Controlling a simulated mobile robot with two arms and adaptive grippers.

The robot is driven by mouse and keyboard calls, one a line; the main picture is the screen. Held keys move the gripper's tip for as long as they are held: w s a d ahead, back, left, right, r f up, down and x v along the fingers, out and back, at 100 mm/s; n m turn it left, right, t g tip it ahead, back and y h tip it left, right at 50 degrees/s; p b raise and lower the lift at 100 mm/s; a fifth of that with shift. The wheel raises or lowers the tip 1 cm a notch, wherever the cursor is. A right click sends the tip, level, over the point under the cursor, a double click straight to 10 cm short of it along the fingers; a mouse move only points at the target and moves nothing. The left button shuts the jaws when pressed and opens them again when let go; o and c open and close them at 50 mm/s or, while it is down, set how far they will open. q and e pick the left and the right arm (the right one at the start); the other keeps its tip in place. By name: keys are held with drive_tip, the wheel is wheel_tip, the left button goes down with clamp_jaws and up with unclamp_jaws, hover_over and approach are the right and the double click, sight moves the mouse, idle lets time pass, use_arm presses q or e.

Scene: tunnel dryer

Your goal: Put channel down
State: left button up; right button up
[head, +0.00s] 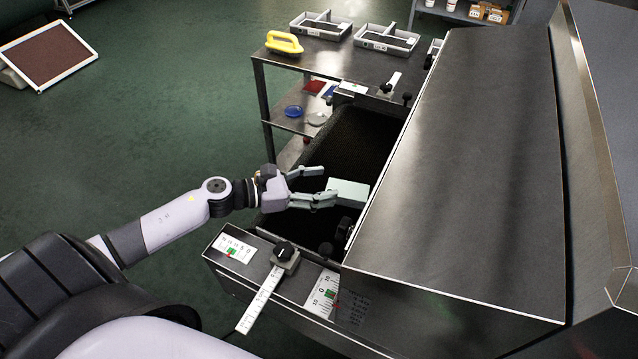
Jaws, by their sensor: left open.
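My left gripper (318,186) is open over the dryer's dark mesh belt (350,140). Its two pale green-grey fingers are spread apart. A pale green-grey block (348,191) is right at the tip of the lower finger, above or on the belt. It is the only thing here that could be the channel, but its full shape is not clear. I cannot tell whether it touches the finger or rests on the belt. My right gripper is not in view.
The big metal dryer hood (470,150) stands close on the right. A front ledge carries a sliding ruler with a black knob (284,250). Behind the belt, a metal table (335,62) holds a yellow-handled tool (284,43) and grey trays (386,40). Open floor lies left.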

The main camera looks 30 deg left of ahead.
use_arm(q)
drive_tip(key=shift+r, duration=0.2)
drive_tip(key=shift+s+a+f, duration=0.15)
drive_tip(key=shift+s+a, duration=0.1)
drive_tip(key=b+v, duration=0.1)
drive_tip(key=v, duration=1)
drive_tip(key=shift+s+a+r, duration=0.1)
drive_tip(key=shift+s+r, duration=0.05)
drive_tip(key=shift+r, duration=0.1)
